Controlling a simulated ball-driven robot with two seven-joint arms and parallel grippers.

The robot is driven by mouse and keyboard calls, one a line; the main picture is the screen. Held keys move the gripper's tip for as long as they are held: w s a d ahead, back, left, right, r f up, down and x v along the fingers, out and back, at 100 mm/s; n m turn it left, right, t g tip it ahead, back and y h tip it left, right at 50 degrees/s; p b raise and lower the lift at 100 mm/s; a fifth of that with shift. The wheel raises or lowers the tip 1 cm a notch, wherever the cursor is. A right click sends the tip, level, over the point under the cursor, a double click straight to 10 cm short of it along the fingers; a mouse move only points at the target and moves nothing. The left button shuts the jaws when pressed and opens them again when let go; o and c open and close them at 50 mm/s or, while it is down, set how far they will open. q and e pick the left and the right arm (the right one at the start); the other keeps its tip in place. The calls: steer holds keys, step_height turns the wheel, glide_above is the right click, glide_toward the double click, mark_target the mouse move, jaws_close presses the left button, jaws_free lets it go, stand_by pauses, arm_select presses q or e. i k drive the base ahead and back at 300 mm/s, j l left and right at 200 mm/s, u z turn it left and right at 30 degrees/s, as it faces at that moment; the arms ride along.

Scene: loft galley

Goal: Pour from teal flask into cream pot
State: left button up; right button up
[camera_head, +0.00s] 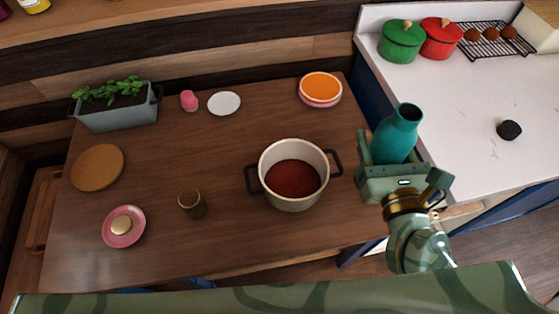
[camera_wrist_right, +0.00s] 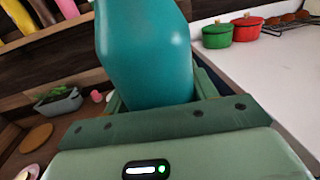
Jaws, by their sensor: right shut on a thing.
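The teal flask (camera_head: 396,135) is held by my right gripper (camera_head: 393,160), which is shut around its lower body. The flask is nearly upright with a slight lean to the right, to the right of the cream pot and apart from it. It also fills the middle of the right wrist view (camera_wrist_right: 145,55). The cream pot (camera_head: 291,203) stands on the wooden table, with two dark side handles and a reddish-brown inside. Whether that is liquid or the pot's floor I cannot tell. My left gripper is not in view.
The wooden table (camera_head: 240,240) also bears a brown cup (camera_head: 190,201), a pink plate (camera_head: 124,228), stacked orange plates (camera_head: 320,90), a white plate (camera_head: 224,103), a cork mat (camera_head: 97,168) and a planter (camera_head: 118,116). A white counter (camera_head: 470,130) with green and red pots stands right.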

mark_target(293, 174)
steer(key=k+l+u, duration=0.15)
steer(key=u, duration=0.3)
steer(key=k+l+u, duration=0.15)
steer(key=u, duration=0.25)
steer(key=k+u, duration=0.25)
steer(key=u, duration=0.2)
steer(key=k, duration=0.2)
